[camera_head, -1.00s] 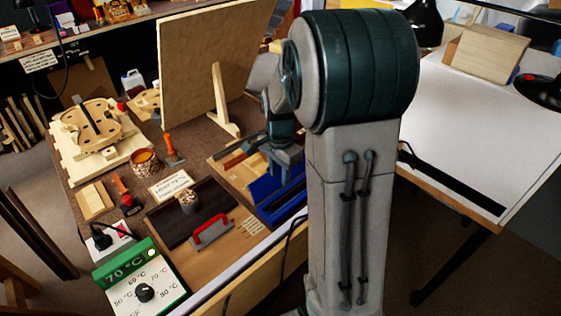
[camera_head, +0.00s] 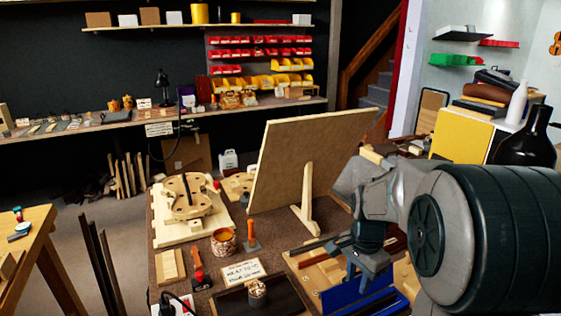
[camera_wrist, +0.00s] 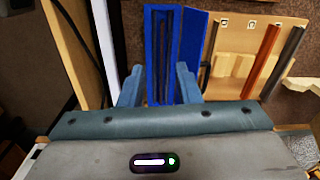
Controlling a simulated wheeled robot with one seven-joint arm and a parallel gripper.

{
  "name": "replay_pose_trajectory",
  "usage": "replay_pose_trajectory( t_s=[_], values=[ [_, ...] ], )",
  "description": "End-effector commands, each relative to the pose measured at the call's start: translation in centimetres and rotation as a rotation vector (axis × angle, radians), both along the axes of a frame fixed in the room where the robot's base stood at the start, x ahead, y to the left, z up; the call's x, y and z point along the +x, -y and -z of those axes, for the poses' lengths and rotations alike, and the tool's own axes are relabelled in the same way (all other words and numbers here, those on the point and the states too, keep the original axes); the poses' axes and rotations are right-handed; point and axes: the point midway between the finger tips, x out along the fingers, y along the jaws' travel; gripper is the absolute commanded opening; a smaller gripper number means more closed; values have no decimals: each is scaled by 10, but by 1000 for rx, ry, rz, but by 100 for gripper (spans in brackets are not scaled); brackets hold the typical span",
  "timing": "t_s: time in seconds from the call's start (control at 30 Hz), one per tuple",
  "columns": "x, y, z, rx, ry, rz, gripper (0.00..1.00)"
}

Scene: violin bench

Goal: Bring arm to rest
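My arm reaches in from the right in the head view, with its large dark green and grey joint close to the camera. My gripper (camera_head: 359,273) hangs over the bench, just above the blue tray (camera_head: 350,297).
A large upright board (camera_head: 310,160) on a wooden foot stands behind the gripper. A violin body on a pale support (camera_head: 168,228), an amber-filled pot (camera_head: 224,242) and an orange-handled tool (camera_head: 250,232) are to the left. A black bottle (camera_head: 530,145) stands right.

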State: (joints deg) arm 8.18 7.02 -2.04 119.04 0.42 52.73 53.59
Motion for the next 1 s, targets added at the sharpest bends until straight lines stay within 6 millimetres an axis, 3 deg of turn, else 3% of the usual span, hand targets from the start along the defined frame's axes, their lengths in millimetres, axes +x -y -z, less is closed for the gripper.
replay_pose_trajectory(
  t_s=[0.1, 0.3, 0.6, 0.77, 1.0],
  values=[
    [-24, -16, -26, -11, 43, -175, 30],
    [-75, -43, -58, -48, 113, -536, 30],
    [-138, -67, -75, -124, 188, -980, 30],
    [-151, -69, -75, -144, 200, -1079, 30],
    [-153, -69, -75, -147, 201, -1096, 30]
  ],
)
